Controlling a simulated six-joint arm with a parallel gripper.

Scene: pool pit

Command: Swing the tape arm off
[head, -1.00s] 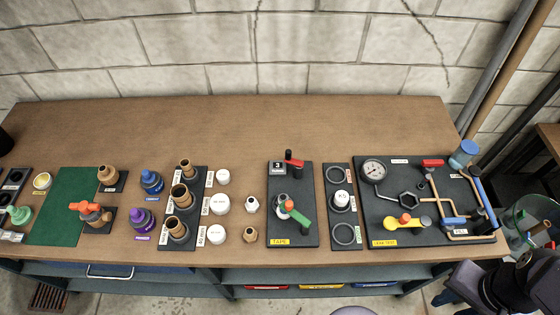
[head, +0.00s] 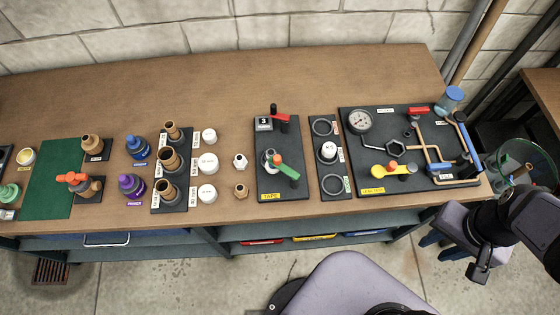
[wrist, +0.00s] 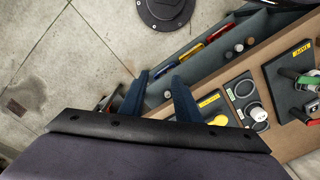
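The black tape board (head: 268,183) lies on the bench with a yellow TAPE label at its front. A red lever (head: 280,116) with a black knob sits at the board's back, beside a counter reading 3 (head: 263,124). In the wrist view the green arm (wrist: 305,79) shows at the right edge. My gripper (wrist: 160,76) has its two blue fingers apart and empty, away from the board and off the bench's front edge.
Right of the tape board are a strip of rings (head: 332,185) and a leak-test board (head: 350,152) with a gauge and yellow handle. Left are white caps (head: 208,164) and brown fittings (head: 172,160). A glass bin (head: 526,165) stands off the bench's right end.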

